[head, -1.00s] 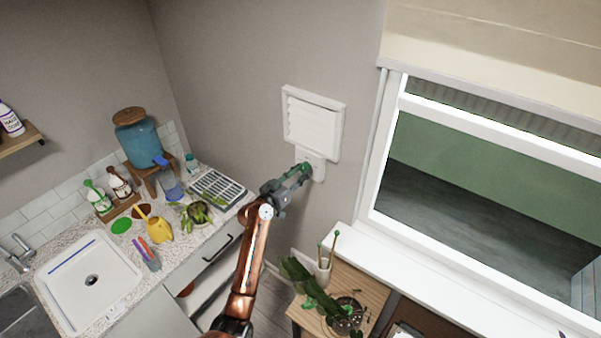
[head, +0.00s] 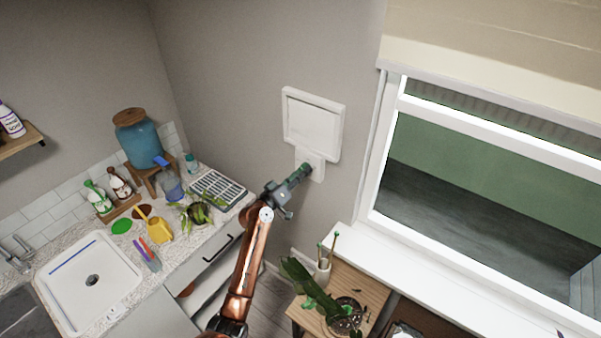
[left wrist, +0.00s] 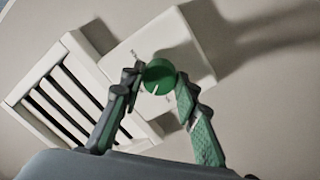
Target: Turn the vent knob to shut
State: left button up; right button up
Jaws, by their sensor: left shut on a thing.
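The white vent (head: 312,122) is on the wall left of the window, with a small white knob plate (head: 318,164) below it. In the left wrist view the vent's slats (left wrist: 62,92) have dark gaps between them; in the head view its face looks flat. The round green knob (left wrist: 158,74) has a pale pointer line and sits on the plate (left wrist: 188,42), beside small, unreadable lettering. My left gripper (head: 302,171) reaches up to the plate. In the left wrist view its fingers (left wrist: 160,84) are shut on the knob from both sides. My right gripper is out of view.
A counter (head: 185,245) with a sink (head: 88,282), a blue dispenser (head: 138,140), bottles and a seed tray (head: 218,188) is at left. A wooden stand (head: 362,278) with plants is below right. The window sill (head: 440,272) is at right. The wall around the vent is clear.

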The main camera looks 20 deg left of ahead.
pick_arm(q)
jog(key=shift+n+t+p, duration=0.3)
jog(key=shift+n+p, duration=0.95)
jog(key=shift+n, duration=2.55)
jog(key=o, duration=1.2)
jog(key=shift+c, duration=0.2)
jog(key=v, duration=1.2)
jog(key=shift+d+r, duration=0.1)
